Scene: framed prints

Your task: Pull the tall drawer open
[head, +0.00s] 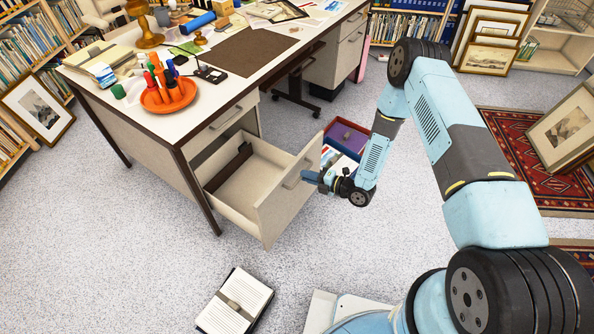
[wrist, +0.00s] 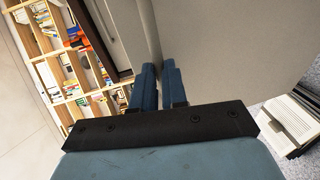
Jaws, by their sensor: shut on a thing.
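The tall drawer (head: 283,208) is the lower drawer on the left side of the desk (head: 180,128). It stands well out from the desk, and its inside shows, with a dark divider near the back. My gripper (head: 308,177) is at the handle (head: 298,172) on the drawer's front. In the wrist view my gripper (wrist: 158,84) has its two blue fingers close together against the pale drawer front (wrist: 215,50). The gripper is shut on the handle, which the fingers mostly hide.
A shallower drawer (head: 228,117) above looks closed. An open book (head: 236,302) lies on the floor in front. Framed prints lean at the right (head: 565,127) on a red rug.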

